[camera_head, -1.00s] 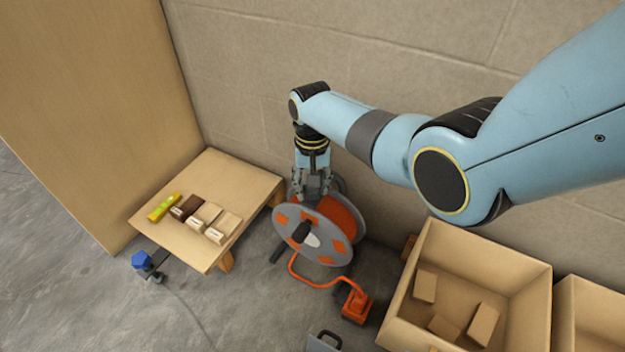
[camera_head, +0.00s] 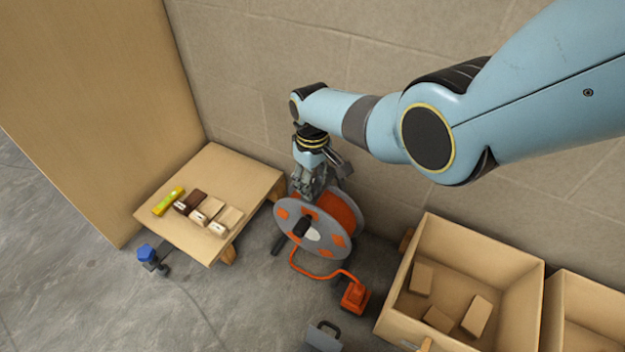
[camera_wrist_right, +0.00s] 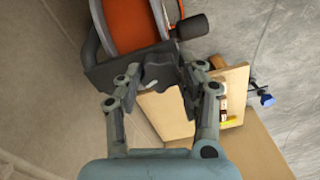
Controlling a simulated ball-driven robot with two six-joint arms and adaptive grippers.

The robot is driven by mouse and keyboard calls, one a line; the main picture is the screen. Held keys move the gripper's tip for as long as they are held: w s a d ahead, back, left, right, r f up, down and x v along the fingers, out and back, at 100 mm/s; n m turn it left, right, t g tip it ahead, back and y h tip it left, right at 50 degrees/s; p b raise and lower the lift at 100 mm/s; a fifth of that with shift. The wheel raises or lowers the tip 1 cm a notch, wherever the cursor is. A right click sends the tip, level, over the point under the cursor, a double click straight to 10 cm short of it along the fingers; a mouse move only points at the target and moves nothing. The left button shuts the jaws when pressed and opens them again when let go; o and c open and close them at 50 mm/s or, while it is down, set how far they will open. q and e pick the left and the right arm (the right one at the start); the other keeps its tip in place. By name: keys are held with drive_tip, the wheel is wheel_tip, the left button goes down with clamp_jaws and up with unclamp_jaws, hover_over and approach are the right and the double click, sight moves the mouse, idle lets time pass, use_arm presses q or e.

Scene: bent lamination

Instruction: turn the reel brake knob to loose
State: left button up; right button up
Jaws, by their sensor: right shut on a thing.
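The cable reel (camera_head: 312,234) has grey flanges and orange cable and stands on the floor by the wall. Its orange drum also shows at the top of the right wrist view (camera_wrist_right: 130,24). My right gripper (camera_head: 308,192) reaches down to the top of the reel frame. I cannot read the knob's setting. My left gripper is not in view.
A low wooden table (camera_head: 237,172) with several small blocks stands left of the reel. A black crank handle (camera_head: 302,227) sticks out of the reel's front. An orange socket box (camera_head: 354,297) lies on the floor. A wooden crate (camera_head: 400,322) stands to the right.

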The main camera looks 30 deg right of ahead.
idle(0.5)
drive_tip(key=o, duration=1.2)
drive_tip(key=shift+c, duration=0.2)
drive_tip(key=shift+r, duration=0.15)
wheel_tip(320, 180, up, 12)
drive_tip(key=shift+f, duration=0.2)
